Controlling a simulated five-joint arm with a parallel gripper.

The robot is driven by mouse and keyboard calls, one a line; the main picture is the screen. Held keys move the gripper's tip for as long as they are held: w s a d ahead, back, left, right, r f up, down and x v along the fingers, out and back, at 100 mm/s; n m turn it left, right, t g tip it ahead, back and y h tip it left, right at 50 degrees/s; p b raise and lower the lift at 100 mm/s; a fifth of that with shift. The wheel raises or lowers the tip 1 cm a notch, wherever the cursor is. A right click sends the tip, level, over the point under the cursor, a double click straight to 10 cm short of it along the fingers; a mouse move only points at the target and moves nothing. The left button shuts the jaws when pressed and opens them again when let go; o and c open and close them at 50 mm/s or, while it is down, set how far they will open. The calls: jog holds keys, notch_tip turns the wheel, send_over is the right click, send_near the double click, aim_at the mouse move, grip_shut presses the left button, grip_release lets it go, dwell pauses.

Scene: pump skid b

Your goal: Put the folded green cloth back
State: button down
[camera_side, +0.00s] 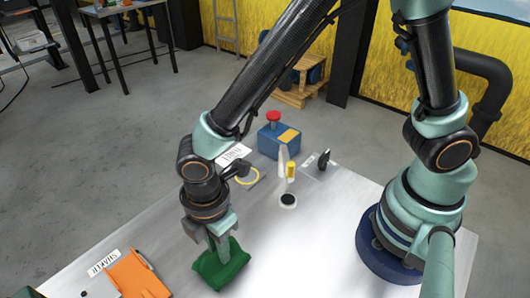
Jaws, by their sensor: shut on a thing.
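The folded green cloth (222,268) is near the front of the grey table, to the right of the orange item. My gripper (218,250) points down and is shut on the cloth, with its fingertips in the cloth's upper part. Whether the cloth touches the table or hangs just above it, I cannot tell. The far side of the cloth is partly hidden by the fingers.
An orange folded item (137,277) lies at the front left beside a white label (103,263). The table's right middle (310,245) is clear.

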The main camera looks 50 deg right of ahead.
jog(key=shift+f, duration=0.45)
jog(key=c, duration=0.8)
grip_release()
jog(key=shift+f, duration=0.1)
notch_tip(320, 180, up, 12)
jog(key=w+d+r+m+t, duration=0.1)
jog(key=d+r+m+t, duration=0.1)
jog(key=d+m, duration=0.4)
jog(key=w+d+r+m+t, duration=0.1)
jog(key=d+r+m, duration=0.3)
jog(key=d, duration=0.7)
jog(key=w+d+r+m+t, duration=0.1)
jog(key=d+r+m+t, duration=0.1)
jog(key=d+m, duration=0.6)
jog(key=shift+w+d+r+t, duration=0.2)
jog(key=shift+d+r+t, duration=0.1)
jog(key=shift+d+r, duration=0.35)
